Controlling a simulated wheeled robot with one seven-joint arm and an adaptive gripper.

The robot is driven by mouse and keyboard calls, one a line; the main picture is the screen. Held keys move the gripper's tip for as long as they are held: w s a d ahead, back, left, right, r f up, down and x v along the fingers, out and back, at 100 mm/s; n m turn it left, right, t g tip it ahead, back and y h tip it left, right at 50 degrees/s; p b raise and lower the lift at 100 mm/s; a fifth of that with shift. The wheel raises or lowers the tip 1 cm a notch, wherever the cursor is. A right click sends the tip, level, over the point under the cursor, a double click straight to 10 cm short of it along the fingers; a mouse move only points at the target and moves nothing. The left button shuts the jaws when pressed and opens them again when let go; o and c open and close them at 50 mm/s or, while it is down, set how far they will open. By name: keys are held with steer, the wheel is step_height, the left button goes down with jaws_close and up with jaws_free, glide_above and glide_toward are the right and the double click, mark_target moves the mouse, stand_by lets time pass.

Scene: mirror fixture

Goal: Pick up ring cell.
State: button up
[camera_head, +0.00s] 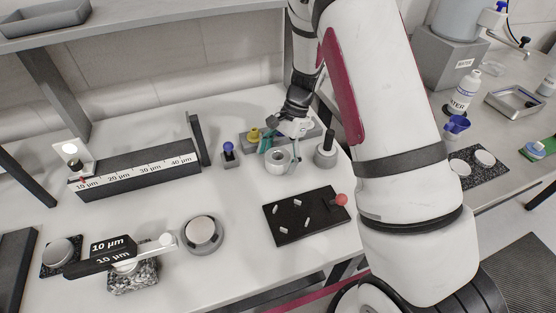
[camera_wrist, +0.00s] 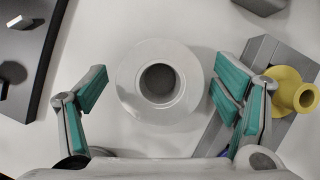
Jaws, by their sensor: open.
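The ring cell (camera_head: 279,168) looks like a pale grey, thick round ring with a dark central hole. It stands on the white table near the back right. In the wrist view the ring cell (camera_wrist: 190,98) is seen from above, in the middle between my fingers. My gripper (camera_head: 281,149) is open and hangs over the ring cell; its teal pads show in the wrist view (camera_wrist: 160,88), one on each side of the ring with gaps. Nothing is held. The height of the fingertips above the table is hard to tell.
A grey block with a yellow knobbed piece (camera_wrist: 290,92) is close by the right finger. A black pegged board (camera_head: 298,228) with a red ball lies in front. A grey cylinder with a black post (camera_head: 326,153) stands right. A blue-topped piece (camera_head: 229,152) stands left.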

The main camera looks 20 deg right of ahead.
steer(key=c, duration=1.5)
steer(key=shift+o, duration=0.2)
steer(key=shift+r, duration=0.15)
